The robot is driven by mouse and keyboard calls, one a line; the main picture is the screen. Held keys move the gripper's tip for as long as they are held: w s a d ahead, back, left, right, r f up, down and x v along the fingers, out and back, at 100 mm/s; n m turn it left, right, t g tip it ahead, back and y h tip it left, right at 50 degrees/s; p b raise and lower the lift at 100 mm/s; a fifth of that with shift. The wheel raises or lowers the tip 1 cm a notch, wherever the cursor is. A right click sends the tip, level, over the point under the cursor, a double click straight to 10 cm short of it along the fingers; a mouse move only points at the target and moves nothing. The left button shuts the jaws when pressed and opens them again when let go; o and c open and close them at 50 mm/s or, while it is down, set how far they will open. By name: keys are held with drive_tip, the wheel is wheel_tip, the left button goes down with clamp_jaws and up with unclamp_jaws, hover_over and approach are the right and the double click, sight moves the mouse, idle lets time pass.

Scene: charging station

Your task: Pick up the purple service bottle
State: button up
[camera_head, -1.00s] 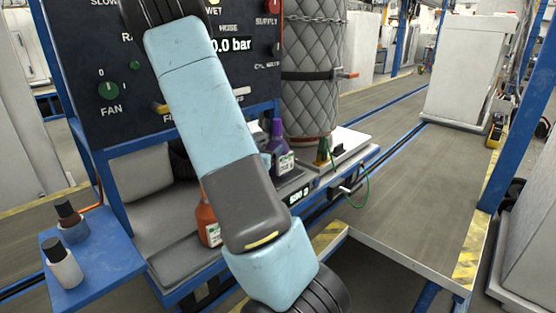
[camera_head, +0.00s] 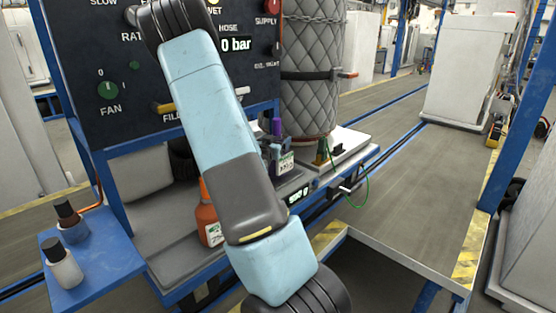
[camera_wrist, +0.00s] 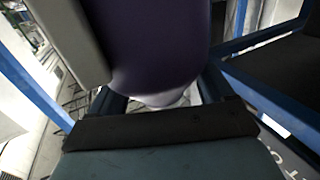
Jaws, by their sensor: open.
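The purple service bottle (camera_head: 286,161) stands upright on the bench shelf below the control panel, partly hidden by my arm and gripper. In the wrist view the bottle (camera_wrist: 155,45) fills the upper middle, very close, with its pale lower part showing below the purple. My gripper (camera_wrist: 163,95) is open, with its dark fingers on either side of the bottle. In the head view the gripper is mostly hidden behind my forearm, and dark parts of it show against the bottle's left side. I cannot tell whether the fingers touch it.
An orange bottle (camera_head: 207,222) stands on the shelf left of my forearm. A quilted grey cylinder (camera_head: 312,75) stands behind the purple bottle. A green cable (camera_head: 366,185) hangs at the right. Two dark-capped bottles stand on a blue side tray (camera_head: 100,270). The right platform (camera_head: 410,215) is clear.

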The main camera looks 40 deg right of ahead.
drive_tip(key=shift+c, duration=0.2)
clamp_jaws()
idle(0.5)
